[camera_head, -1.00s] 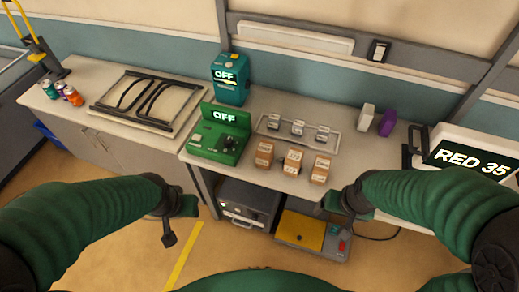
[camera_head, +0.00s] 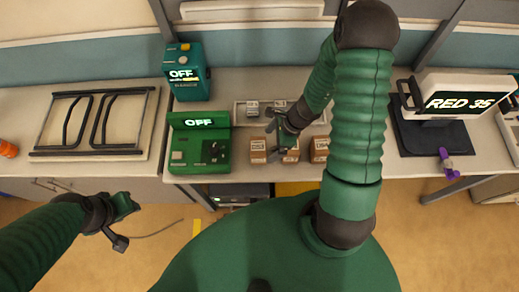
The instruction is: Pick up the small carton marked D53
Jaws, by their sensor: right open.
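Three small brown cartons stand in a row near the front edge of the bench: a left carton (camera_head: 258,150), a middle carton (camera_head: 290,156) and a right carton (camera_head: 320,149). Their white labels are too small to read surely, so I cannot tell which is D53. My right gripper (camera_head: 287,130) is open, above and just behind the middle carton, partly covering it. I cannot tell whether it touches the carton. My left gripper (camera_head: 122,224) is open and empty, over the floor in front of the bench, away from the cartons.
A green device (camera_head: 184,158) reading OFF stands left of the cartons, with a teal device (camera_head: 188,82) behind it. A tray (camera_head: 240,108) with small items lies behind the cartons, partly hidden by my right arm. A RED 35 display (camera_head: 465,98) stands to the right.

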